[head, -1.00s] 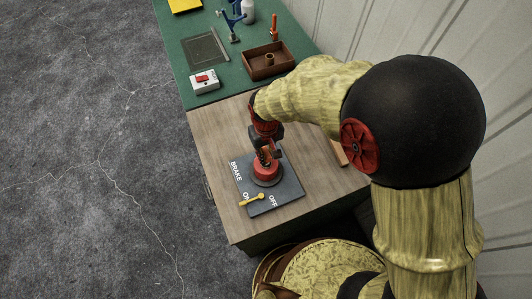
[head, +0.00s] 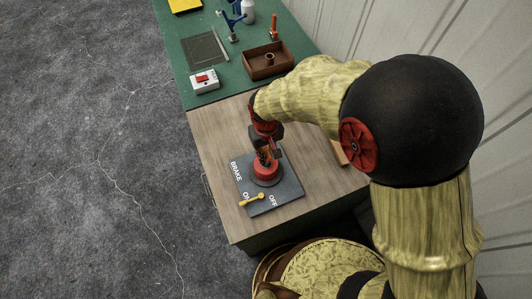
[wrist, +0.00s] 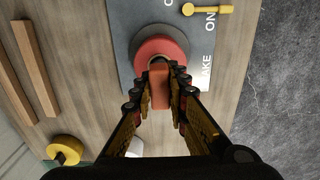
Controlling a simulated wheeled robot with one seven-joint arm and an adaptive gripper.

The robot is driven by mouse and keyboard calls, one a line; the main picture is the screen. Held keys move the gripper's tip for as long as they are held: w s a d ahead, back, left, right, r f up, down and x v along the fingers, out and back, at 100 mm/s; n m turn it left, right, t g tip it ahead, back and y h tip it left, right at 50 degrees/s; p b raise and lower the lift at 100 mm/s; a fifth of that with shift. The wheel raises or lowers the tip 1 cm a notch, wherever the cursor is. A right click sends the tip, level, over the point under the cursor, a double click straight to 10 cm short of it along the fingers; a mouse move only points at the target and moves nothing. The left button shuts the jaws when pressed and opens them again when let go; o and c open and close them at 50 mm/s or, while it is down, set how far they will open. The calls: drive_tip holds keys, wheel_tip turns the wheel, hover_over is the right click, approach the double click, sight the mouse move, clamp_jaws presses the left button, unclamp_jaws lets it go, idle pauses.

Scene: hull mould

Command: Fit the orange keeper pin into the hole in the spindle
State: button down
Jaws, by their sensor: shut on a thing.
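My gripper (wrist: 158,88) is shut on the orange keeper pin (wrist: 159,85), which shows as an orange block between the fingers. In the head view my gripper (head: 266,154) is over the red round hub (head: 267,172). The hub also shows in the wrist view (wrist: 148,50), with a dark spindle (wrist: 158,61) at its middle, just beyond the fingertips. The pin's far end and the spindle's hole are hidden by the fingers, so I cannot tell whether the pin is in the hole.
The hub stands on a grey plate (head: 287,192) marked BRAKE, ON and OFF, with a yellow lever (head: 251,200). A green mat (head: 213,73) holds a switch box (head: 204,82) and a brown tray (head: 262,73). Wooden bars (wrist: 28,65) lie beside the plate. Bare wood (head: 218,127) is free.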

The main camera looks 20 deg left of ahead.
sight(266, 152)
drive_tip(key=shift+f+b, duration=0.95)
drive_tip(key=shift+f, duration=0.65)
drive_tip(key=c, duration=1.7)
unclamp_jaws()
drive_tip(key=shift+o, duration=0.2)
drive_tip(key=shift+r, duration=0.15)
wheel_tip(266, 152, up, 12)
drive_tip(key=shift+f, duration=0.15)
